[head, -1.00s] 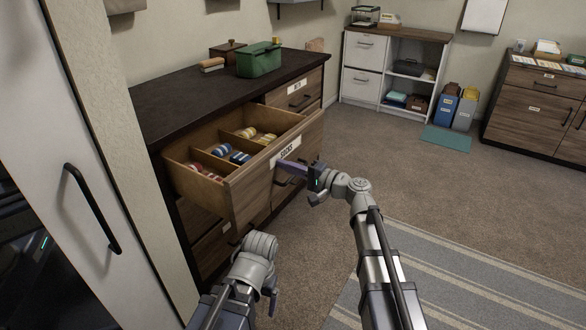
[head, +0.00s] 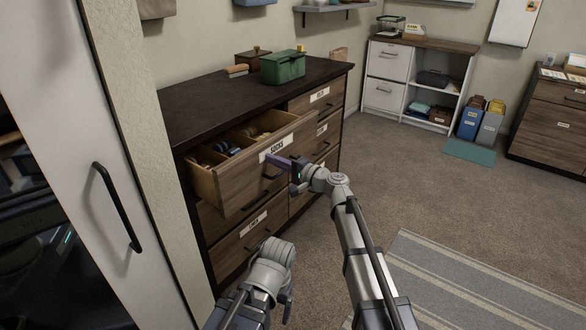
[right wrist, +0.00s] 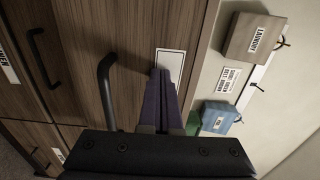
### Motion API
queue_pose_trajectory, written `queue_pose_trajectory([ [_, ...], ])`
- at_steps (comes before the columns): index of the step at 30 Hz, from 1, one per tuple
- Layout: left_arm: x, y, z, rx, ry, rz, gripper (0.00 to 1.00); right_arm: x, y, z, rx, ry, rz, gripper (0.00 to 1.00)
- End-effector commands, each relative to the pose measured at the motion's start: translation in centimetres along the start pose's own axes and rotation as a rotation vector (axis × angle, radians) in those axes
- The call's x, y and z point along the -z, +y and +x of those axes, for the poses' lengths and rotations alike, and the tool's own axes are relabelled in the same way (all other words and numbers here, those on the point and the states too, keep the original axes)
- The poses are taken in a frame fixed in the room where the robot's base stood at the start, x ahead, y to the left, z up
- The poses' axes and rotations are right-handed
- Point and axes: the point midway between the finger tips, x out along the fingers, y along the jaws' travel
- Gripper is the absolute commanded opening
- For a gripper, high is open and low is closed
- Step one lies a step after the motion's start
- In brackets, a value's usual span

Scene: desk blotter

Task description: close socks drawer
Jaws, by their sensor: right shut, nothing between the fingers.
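The socks drawer (head: 232,184) is partly open in the dresser's upper left, with rolled socks inside its dividers. Its front carries a white SOCKS label (head: 277,147) and a dark handle (head: 274,173). My right gripper (head: 274,160) is shut and empty, its fingertips at the drawer front by the label. In the right wrist view, the purple fingers (right wrist: 161,78) overlap the label's (right wrist: 171,63) lower edge, beside the dark handle (right wrist: 105,92); contact looks likely but is hard to confirm. My left gripper (head: 287,306) hangs low in front of the dresser, its fingers mostly hidden.
A green box (head: 283,67) and a wooden box (head: 252,56) stand on the dresser top (head: 195,103). Other dresser drawers look closed. A tall white door (head: 100,150) stands close at the left. Carpet (head: 420,190) is open to the right.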

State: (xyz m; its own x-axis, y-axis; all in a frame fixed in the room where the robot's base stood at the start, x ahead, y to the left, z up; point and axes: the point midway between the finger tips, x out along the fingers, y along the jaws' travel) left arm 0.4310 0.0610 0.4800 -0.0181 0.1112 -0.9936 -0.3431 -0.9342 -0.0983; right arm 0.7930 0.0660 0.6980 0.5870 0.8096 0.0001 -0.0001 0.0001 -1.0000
Motion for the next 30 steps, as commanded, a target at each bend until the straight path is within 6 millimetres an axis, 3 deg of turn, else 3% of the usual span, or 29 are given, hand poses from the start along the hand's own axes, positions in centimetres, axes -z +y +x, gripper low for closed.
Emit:
queue_pose_trajectory([
  [1, 0.0, 0.0, 0.0, 0.0, 0.0, 0.0, 0.87, 0.2, 0.0, 2.0, 0.0, -0.003, 0.0, 0.0],
  [6, 0.0, 0.0, 0.0, 0.0, 0.0, 0.0, 0.87, 0.2, 0.0, 6.4, 0.0, -0.002, 0.0, 0.0],
  [15, 0.0, 0.0, 0.0, 0.0, 0.0, 0.0, 0.87, 0.2, 0.0, 12.3, 0.0, 0.0, 0.0, 0.0],
  [21, 0.0, 0.0, 0.0, 0.0, 0.0, 0.0, 0.87, 0.1, 0.0, 14.4, 0.0, 0.0, 0.0, 0.0],
  [30, 0.0, 0.0, 0.0, 0.0, 0.0, 0.0, 0.87, 0.1, 0.0, 15.5, 0.001, 0.002, 0.001, 0.0],
])
